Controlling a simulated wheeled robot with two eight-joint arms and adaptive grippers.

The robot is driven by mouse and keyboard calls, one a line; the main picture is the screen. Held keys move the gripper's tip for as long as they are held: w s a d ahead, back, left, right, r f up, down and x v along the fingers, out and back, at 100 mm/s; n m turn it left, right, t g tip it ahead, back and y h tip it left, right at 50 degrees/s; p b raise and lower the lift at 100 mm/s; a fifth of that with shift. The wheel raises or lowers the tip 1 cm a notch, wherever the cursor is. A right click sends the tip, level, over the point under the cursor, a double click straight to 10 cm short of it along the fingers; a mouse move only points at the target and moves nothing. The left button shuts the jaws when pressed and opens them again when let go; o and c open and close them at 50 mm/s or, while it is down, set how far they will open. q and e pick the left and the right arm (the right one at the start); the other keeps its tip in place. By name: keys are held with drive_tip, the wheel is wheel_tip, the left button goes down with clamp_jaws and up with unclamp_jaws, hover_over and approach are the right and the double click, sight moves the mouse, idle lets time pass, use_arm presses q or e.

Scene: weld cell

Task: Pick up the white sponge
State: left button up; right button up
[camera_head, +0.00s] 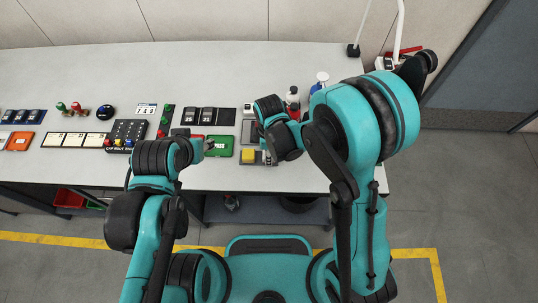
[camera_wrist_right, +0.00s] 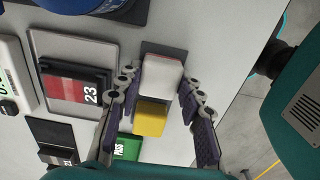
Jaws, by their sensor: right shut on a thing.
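The white sponge (camera_wrist_right: 161,76) is a pale block between the fingertips of my right gripper (camera_wrist_right: 160,88) in the right wrist view. The right gripper is shut on its two sides. The sponge lies over a dark grey pad (camera_wrist_right: 165,48); I cannot tell whether it touches it. A yellow block (camera_wrist_right: 150,119) is beside the sponge, nearer the wrist; it also shows in the head view (camera_head: 248,156). In the head view my right arm hides most of the sponge. My left gripper (camera_head: 209,146) is near the green card, its fingers too small to read.
A green card (camera_head: 220,147) marked PASS lies left of the yellow block. A tray with a red block marked 23 (camera_wrist_right: 76,88) is close to the right gripper. Bottles (camera_head: 293,96) stand behind it. A black button panel (camera_head: 127,133) is at left. The table's front edge is close.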

drive_tip(key=shift+r, duration=0.65)
wheel_tip(320, 180, up, 3)
drive_tip(key=shift+f+p, duration=0.1)
drive_tip(key=shift+p, duration=0.6)
drive_tip(key=s+d+r+p, duration=0.2)
drive_tip(key=s+d+r, duration=0.4)
drive_tip(key=d, duration=0.4)
drive_tip(key=shift+r, duration=0.45)
